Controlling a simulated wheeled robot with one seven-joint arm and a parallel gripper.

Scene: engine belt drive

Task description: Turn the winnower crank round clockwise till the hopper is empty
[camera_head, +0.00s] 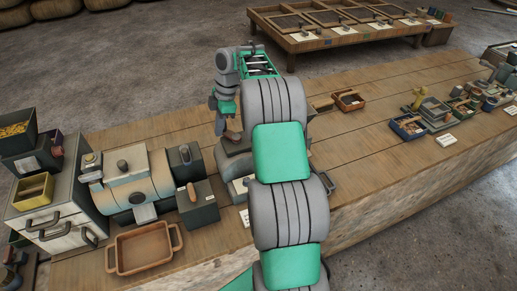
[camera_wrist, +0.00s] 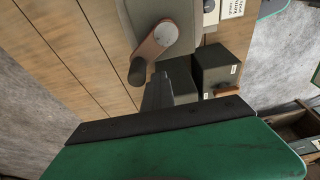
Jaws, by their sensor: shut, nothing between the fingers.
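In the wrist view a brown crank arm (camera_wrist: 152,46) with a pale round hub is mounted on a grey machine body (camera_wrist: 136,12). Its dark handle (camera_wrist: 137,72) points toward the camera. My gripper (camera_wrist: 157,88) is shut and empty, with its dark fingers just right of and below the handle; I cannot tell if they touch. In the head view my gripper (camera_head: 225,120) hangs over a grey machine (camera_head: 236,146), partly hidden by my arm. I cannot make out the hopper on this machine. A dark bin of yellow grain (camera_head: 14,130) stands at the far left.
A cream drum machine (camera_head: 130,178), a dark box (camera_head: 198,205) and a brown tray (camera_head: 143,248) stand left on the wooden bench (camera_head: 170,120). Small trays and parts (camera_head: 408,127) lie to the right. The bench behind my gripper is mostly clear. A low table (camera_head: 330,40) stands beyond.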

